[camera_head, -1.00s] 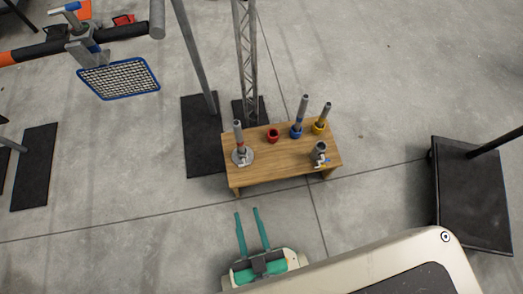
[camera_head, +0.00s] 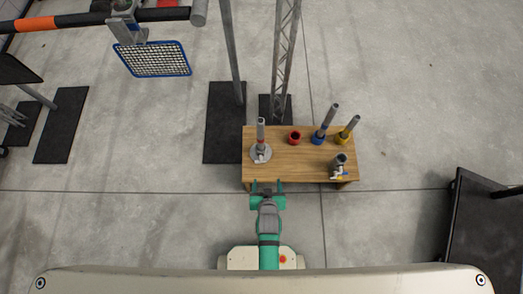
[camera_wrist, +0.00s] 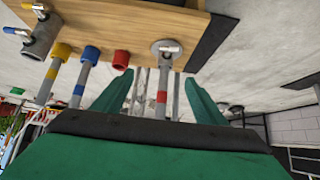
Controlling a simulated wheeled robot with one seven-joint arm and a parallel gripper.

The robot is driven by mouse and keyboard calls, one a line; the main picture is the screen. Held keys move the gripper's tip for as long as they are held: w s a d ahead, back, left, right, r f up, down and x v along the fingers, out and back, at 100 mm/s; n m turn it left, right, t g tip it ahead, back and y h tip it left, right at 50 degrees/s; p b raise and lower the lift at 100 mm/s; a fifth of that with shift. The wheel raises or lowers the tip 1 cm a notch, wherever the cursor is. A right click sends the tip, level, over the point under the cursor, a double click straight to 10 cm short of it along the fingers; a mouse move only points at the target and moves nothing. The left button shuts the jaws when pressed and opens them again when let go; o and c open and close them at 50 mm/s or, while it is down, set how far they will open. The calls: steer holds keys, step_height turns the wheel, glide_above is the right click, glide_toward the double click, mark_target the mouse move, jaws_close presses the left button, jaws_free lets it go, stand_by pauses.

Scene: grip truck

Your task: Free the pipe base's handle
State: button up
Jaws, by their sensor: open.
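A grey pipe with a red band (camera_head: 261,130) stands upright in a round grey pipe base (camera_head: 262,155) at the left of the wooden table. A small silver handle shows on this base in the wrist view (camera_wrist: 168,49); how it is fastened is too small to tell. A grey socket (camera_head: 340,160) with a similar handle stands at the table's front right. My green gripper (camera_head: 267,184) is open and empty at the table's front edge, just short of the round base. In the wrist view, the base and pipe appear between and beyond its fingers (camera_wrist: 158,76).
The wooden table (camera_head: 300,166) also holds a red ring (camera_head: 295,137), a pipe in a blue collar (camera_head: 318,139) and one in a yellow collar (camera_head: 342,139). A truss post (camera_head: 285,50) and a pole (camera_head: 231,50) stand behind.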

mark_target(261, 161)
steer(key=w+f+g, duration=0.1)
steer(key=w+f, duration=0.4)
steer(key=w+a+f+g, duration=0.1)
steer(key=w+f, duration=0.4)
steer(key=f, duration=0.1)
steer(key=w+a+f+g, duration=0.1)
steer(key=w+f+g, duration=0.1)
steer(key=w+f, duration=0.3)
steer(key=shift+w+a+f+y, duration=0.15)
steer(key=shift+w+f+y, duration=0.2)
steer(key=shift+f, duration=0.2)
steer(key=c, duration=1)
